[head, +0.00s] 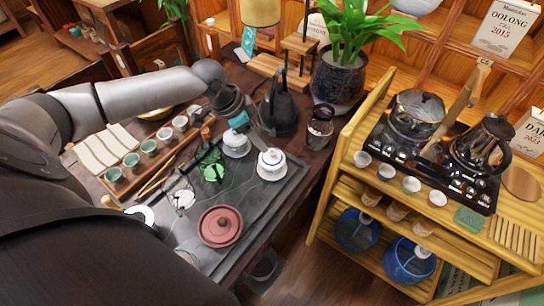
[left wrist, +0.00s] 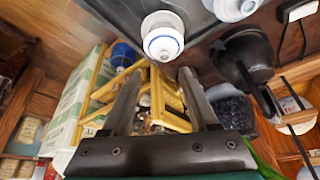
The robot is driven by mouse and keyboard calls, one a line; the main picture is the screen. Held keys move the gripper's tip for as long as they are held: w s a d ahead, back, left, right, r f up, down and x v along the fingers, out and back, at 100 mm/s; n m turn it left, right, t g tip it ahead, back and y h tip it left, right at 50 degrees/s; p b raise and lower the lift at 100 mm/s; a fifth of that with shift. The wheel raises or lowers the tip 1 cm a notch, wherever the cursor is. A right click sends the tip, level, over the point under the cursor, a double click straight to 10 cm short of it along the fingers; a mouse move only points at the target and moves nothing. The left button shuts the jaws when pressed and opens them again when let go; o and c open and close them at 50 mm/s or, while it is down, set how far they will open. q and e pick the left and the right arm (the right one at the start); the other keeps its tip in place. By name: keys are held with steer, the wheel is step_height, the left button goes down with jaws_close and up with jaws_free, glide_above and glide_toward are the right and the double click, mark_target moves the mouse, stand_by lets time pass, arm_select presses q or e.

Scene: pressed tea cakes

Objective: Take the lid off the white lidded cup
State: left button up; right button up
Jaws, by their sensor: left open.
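The white lidded cup (head: 271,161) stands on a white saucer on the dark tea tray (head: 262,205); a blue ring runs round its lid. In the left wrist view the cup (left wrist: 163,36) appears beyond the fingertips, roughly centred between them. My left gripper (head: 262,138) reaches in from the left, just behind and above the cup. It is open, with nothing between its fingers (left wrist: 159,72), and looks apart from the lid. My right gripper is not in view.
A second pale lidded cup (head: 236,146) stands close by on the left. A black kettle (head: 280,107) and a potted plant (head: 338,80) stand behind. A wooden shelf cart (head: 350,143) is at right.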

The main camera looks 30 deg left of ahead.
mark_target(271, 152)
arm_select(q)
steer(key=shift+w+a+b+x, duration=0.15)
steer(key=shift+b+x, duration=0.2)
steer(key=shift+x, duration=1.8)
steer(key=shift+w+a+b+x, duration=0.15)
steer(key=shift+b+x, duration=0.15)
steer(key=shift+x, duration=1.9)
steer(key=shift+s, duration=0.1)
jaws_close()
